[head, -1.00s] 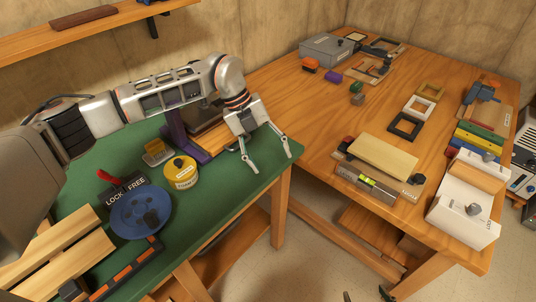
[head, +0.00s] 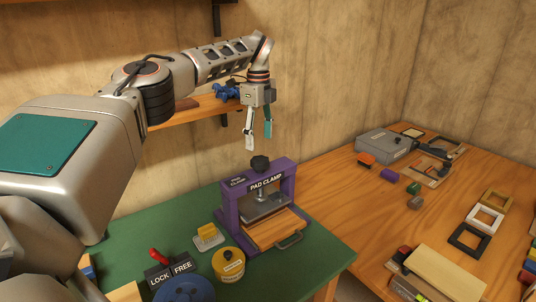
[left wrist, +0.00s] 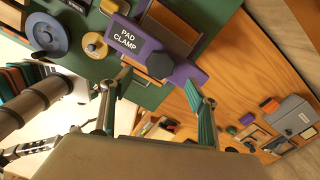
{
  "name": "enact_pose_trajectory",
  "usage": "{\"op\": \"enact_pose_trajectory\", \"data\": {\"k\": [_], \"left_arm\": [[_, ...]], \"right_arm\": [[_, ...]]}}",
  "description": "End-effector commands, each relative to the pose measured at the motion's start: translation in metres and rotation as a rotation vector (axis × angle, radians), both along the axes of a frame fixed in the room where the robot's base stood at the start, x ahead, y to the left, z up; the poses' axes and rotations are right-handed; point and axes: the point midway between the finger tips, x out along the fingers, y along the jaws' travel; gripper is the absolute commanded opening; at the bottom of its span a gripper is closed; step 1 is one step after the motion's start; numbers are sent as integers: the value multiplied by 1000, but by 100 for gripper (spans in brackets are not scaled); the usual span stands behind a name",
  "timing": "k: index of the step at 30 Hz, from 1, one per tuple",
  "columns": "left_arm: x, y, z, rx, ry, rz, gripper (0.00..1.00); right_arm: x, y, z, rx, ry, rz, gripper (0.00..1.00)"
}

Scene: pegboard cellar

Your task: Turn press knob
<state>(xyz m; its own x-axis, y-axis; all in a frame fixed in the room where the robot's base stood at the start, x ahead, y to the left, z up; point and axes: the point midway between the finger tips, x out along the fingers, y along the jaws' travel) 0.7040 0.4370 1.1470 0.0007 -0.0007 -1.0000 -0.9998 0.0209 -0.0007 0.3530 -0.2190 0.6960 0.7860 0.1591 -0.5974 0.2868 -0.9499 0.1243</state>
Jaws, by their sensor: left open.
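The black press knob (head: 260,163) sits on top of the purple pad clamp (head: 287,183), at the back of the green table. My left gripper (head: 258,134) is open and points down above the knob, apart from it, with nothing between its fingers. In the left wrist view, the knob (left wrist: 160,65) shows between the open fingertips (left wrist: 157,76), with the "PAD CLAMP" label (left wrist: 127,38) beside it. Under the clamp's arch is a dark pad, with a wooden board (head: 275,228) below it. My right gripper does not show in the head view.
A yellow block on a pale base (head: 208,236), a yellow round dial (head: 229,264) and a LOCK/FREE panel with a red lever (head: 158,257) stand left of the clamp. A wooden shelf (head: 190,112) is behind my arm. A second table (head: 400,222) holds several items at right.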

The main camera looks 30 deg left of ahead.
Motion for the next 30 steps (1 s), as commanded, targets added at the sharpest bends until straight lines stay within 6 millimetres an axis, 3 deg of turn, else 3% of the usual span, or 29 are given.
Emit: {"op": "enact_pose_trajectory", "data": {"k": [15, 27, 30], "left_arm": [[0, -1, -69, 0, 3, -4, 59], [0, -1, -77, 0, 0, -4, 59], [0, -1, -77, 0, 0, -4, 33]], "right_arm": [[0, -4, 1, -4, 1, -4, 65], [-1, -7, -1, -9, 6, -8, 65], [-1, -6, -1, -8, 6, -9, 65]]}}
